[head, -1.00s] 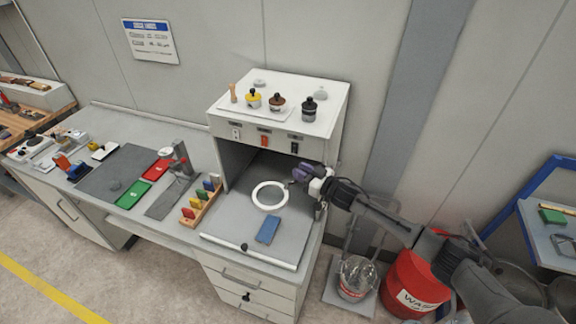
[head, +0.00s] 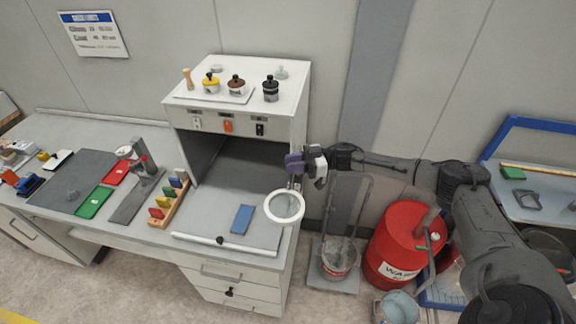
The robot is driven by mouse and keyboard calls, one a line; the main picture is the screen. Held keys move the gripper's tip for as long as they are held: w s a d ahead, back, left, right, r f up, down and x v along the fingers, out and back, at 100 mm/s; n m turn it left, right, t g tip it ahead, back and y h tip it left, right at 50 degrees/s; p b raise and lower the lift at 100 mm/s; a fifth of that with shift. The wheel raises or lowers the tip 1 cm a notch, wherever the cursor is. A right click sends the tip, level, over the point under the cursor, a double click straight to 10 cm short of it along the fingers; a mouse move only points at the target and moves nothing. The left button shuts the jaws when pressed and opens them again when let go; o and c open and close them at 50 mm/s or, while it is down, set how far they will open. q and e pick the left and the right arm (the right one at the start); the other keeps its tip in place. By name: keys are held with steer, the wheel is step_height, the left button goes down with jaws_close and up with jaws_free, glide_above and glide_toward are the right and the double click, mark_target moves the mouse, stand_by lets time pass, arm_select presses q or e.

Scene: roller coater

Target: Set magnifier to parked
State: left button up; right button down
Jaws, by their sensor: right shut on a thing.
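The magnifier (head: 301,211) shows as a white ring with a clear lens, over the front right part of the grey hood floor, near its right edge. My right gripper (head: 297,179) is at the right edge of the open hood, just above and behind the ring. It is shut on the magnifier, at the short part behind the ring. The exact grip and the magnifier's mount are hidden by the fingers. My left gripper is not in view.
The white hood (head: 290,128) stands behind, with pots on its top. A blue block (head: 242,218) lies left of the ring, and a rack (head: 168,208) of coloured pieces stands farther left. A red drum (head: 396,240) stands at the right.

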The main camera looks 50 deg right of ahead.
steer(key=shift+s+d+g, duration=0.1)
steer(key=shift+s+g, duration=0.05)
steer(key=shift+g, duration=0.15)
steer(key=shift+n, duration=0.3)
steer(key=c, duration=1)
jaws_free()
steer(key=shift+s, duration=0.1)
steer(key=b+v, duration=0.4)
steer(key=v, duration=0.9)
steer(key=shift+s+d+f, duration=0.15)
steer(key=shift+d+f, duration=0.05)
steer(key=shift+d, duration=0.2)
